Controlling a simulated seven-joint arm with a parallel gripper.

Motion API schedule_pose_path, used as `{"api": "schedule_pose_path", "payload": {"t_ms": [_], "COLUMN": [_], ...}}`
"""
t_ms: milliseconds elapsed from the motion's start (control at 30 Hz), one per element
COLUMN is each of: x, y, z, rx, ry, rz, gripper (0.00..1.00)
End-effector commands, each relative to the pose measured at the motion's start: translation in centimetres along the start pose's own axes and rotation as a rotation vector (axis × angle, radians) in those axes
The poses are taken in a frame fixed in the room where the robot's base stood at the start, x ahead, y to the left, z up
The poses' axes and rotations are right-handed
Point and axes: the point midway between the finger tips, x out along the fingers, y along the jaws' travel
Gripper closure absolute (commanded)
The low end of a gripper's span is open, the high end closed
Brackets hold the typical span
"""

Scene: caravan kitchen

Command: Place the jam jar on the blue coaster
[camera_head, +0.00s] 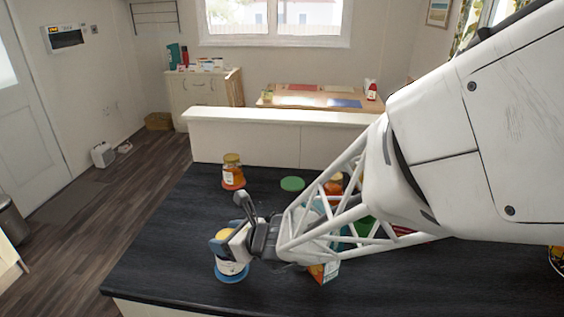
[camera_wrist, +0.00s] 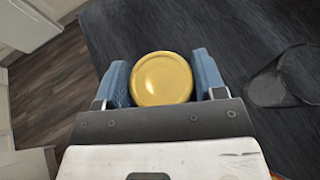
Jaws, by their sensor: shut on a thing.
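My gripper (camera_head: 232,243) is shut on a yellow-lidded jar (camera_wrist: 162,79), with one blue-padded finger on each side of the lid. In the head view the held jar (camera_head: 231,267) is upright, with a pale label, partly hidden by the fingers. The blue coaster (camera_head: 232,279) shows as a rim directly under this jar, near the counter's front left. I cannot tell whether the jar touches it. A second jar (camera_head: 233,172), with orange-brown contents, stands on a red coaster (camera_head: 233,186) further back. Neither label is readable.
A green coaster (camera_head: 292,184) lies bare at the back of the dark counter (camera_head: 190,215). A carton (camera_head: 326,271) and other items stand partly hidden behind my arm, right of the gripper. A raised ledge (camera_head: 280,140) bounds the counter's back. The counter's left side is clear.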

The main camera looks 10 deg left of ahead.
Motion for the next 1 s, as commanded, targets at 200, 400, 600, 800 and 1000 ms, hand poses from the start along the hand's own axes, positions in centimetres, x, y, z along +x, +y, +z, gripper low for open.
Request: {"api": "schedule_pose_path", "payload": {"t_ms": [200,400,600,800,1000], "x": [0.04,0.12,0.11,0.11,-0.05], "y": [-0.02,-0.02,0.0,0.0,-0.01], "z": [0.0,-0.18,-0.24,-0.24,-0.07], "rx": [-0.002,-0.002,-0.001,-0.001,-0.001], "ry": [-0.002,-0.001,-0.001,0.0,0.0], "rz": [0.0,0.0,0.0,0.0,0.0], "gripper": [0.98,0.98,0.09,0.09,0.09]}}
